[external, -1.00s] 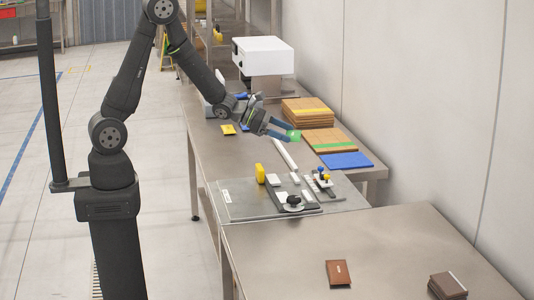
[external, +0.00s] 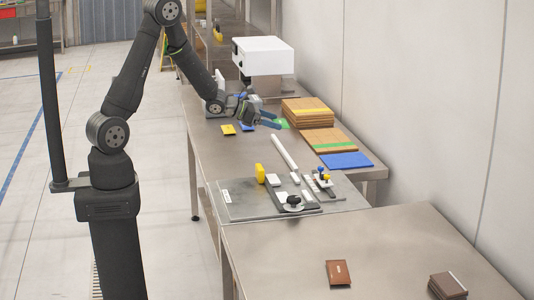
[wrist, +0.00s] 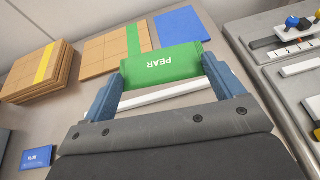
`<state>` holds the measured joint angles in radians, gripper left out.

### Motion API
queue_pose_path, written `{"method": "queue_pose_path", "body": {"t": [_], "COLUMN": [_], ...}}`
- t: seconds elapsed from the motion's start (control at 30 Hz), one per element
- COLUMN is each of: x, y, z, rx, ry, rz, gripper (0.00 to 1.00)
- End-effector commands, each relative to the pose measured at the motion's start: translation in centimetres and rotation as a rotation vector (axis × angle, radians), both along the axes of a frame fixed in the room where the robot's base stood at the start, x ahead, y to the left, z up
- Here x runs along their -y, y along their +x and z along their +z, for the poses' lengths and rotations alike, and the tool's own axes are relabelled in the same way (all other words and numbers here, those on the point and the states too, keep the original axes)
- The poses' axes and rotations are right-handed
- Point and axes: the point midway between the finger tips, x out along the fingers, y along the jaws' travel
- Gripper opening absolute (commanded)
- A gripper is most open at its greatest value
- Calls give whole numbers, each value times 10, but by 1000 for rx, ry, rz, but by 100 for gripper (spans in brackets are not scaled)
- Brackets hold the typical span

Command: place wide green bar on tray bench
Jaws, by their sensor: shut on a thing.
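The wide green bar (wrist: 163,65) is a flat green piece with white "PEAR" lettering, upside down in the wrist view. My gripper (wrist: 167,82) is shut on it, with a blue finger at each of its ends. In the external view my gripper (external: 272,124) is over the long metal bench (external: 230,162), left of the wooden boards, and only a bit of green shows at its tips. I cannot tell how high the bar is above the bench. No surface in view is clearly marked as the tray bench.
Stacked boards with a yellow stripe (external: 307,111), boards with a green stripe (external: 330,140) and a blue plate (external: 346,161) lie along the wall. A fixture plate (external: 238,203) holds knobs. A white box (external: 263,56) stands behind. Small yellow (external: 228,129) and blue (wrist: 37,157) pieces lie nearby.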

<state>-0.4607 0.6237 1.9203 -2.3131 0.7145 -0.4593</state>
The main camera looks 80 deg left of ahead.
Motion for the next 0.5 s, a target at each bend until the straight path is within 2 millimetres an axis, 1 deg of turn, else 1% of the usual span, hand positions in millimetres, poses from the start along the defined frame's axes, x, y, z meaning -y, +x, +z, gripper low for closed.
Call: {"method": "queue_pose_path", "body": {"t": [0.03, 0.07, 0.1, 0.27, 0.3, 0.37, 0.4, 0.47, 0.5], "x": [-25, -38, -55, -123, -140, -164, -180, -204, -220], "y": [-5, -7, -11, -33, -40, -51, -60, -73, -83], "z": [-3, -4, -6, -13, -16, -19, -21, -24, -26], "rx": [-1, 0, 1, 2, 1, 2, 2, 1, 0], "ry": [0, 0, 0, 2, 1, 0, 2, 0, 0], "rz": [32, 48, 68, 151, 171, 203, 223, 253, 274], "gripper": [60, 60, 60, 60, 60, 60, 60, 60, 60]}}
